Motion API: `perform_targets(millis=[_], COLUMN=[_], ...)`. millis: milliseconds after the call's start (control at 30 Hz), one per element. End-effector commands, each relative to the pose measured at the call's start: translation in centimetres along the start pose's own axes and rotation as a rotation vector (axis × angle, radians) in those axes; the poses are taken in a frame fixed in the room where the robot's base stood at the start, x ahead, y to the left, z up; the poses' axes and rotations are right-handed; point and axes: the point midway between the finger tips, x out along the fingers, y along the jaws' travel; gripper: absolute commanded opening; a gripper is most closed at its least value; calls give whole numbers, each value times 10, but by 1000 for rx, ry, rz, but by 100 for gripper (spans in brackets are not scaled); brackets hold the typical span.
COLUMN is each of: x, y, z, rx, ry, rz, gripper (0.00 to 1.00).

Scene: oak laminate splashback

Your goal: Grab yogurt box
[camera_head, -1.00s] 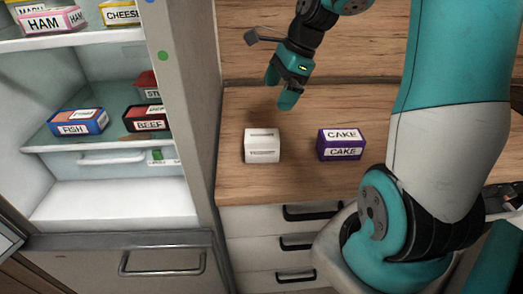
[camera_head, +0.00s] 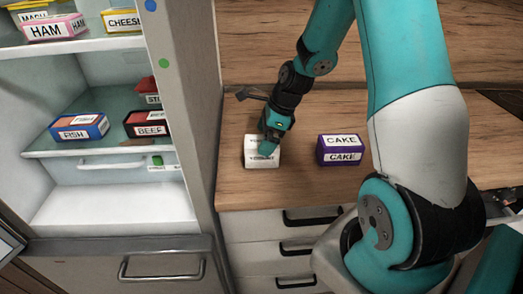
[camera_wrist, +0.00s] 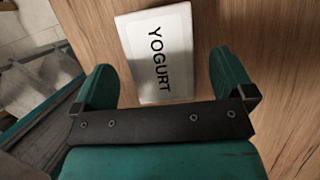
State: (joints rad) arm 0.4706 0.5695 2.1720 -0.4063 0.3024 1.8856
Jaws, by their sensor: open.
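The white yogurt box (camera_head: 252,157) stands on the wooden counter, left of a purple cake box. In the wrist view the yogurt box (camera_wrist: 158,52) shows its label YOGURT and lies between and ahead of my two fingers, slightly tilted to them. My gripper (camera_head: 268,143) is just over the box in the head view and hides part of its top and right side. In the wrist view my gripper (camera_wrist: 163,75) is open, with a gap between each finger and the box.
The purple cake box (camera_head: 341,150) stands right of the yogurt box with counter between them. The open fridge (camera_head: 100,210) is at the left, its side wall beside the counter. It holds fish (camera_head: 79,128), beef (camera_head: 148,125), ham and cheese boxes. Drawers are below the counter (camera_head: 300,192).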

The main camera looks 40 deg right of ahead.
Motion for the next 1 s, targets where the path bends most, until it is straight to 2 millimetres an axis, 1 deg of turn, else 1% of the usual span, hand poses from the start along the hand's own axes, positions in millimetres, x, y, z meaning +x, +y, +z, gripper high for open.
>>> perform_targets(millis=[33, 200, 300, 1000], x=[8, 33, 40, 46], y=[1, 0, 0, 0], z=[1, 1, 1, -1], rx=[-1, -1, -1, 0], ry=[2, 2, 1, 1], rz=[7, 5, 3, 2], gripper=[100, 100, 100, 100])
